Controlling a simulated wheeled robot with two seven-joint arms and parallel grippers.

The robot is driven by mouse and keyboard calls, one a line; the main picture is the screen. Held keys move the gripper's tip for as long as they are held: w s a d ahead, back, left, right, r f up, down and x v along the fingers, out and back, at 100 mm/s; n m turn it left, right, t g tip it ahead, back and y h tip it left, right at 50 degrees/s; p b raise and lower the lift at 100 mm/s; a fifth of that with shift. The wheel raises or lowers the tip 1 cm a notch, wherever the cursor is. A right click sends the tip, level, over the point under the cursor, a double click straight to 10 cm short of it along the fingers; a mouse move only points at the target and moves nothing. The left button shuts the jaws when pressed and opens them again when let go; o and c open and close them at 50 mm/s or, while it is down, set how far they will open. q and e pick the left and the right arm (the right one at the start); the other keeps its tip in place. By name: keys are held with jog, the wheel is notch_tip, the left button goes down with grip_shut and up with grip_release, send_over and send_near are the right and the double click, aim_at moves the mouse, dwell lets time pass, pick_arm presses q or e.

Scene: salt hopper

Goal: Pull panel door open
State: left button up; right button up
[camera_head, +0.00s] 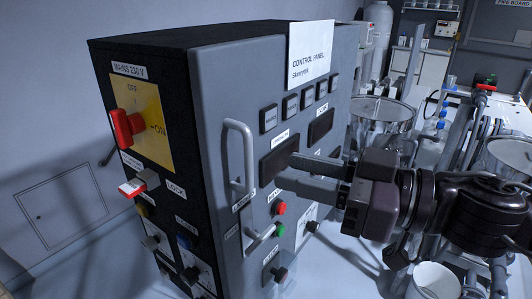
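The control panel cabinet stands at centre left, with a dark side (130,70) and a grey front door (222,80). The door looks shut. A pale vertical handle (240,160) is on the door's left part. My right gripper (283,171) comes in from the right, its fingers pointing left toward the handle. The fingers are apart with nothing seen between them. The fingertips are to the right of the handle and look clear of it. They cover part of the door's dark displays and lower controls. My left gripper is not in view.
The cabinet's side carries a red mains switch (127,127) and a lock with a red-and-white piece (132,188). A smaller handle (262,237) and red and green buttons sit low on the door. Metal vessels (382,112) and a white bucket (434,281) stand to the right.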

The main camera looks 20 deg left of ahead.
jog(key=a+p, duration=0.1)
jog(key=a, duration=0.5)
jog(key=shift+w, duration=0.45)
jog(key=shift+c, duration=0.4)
grip_shut()
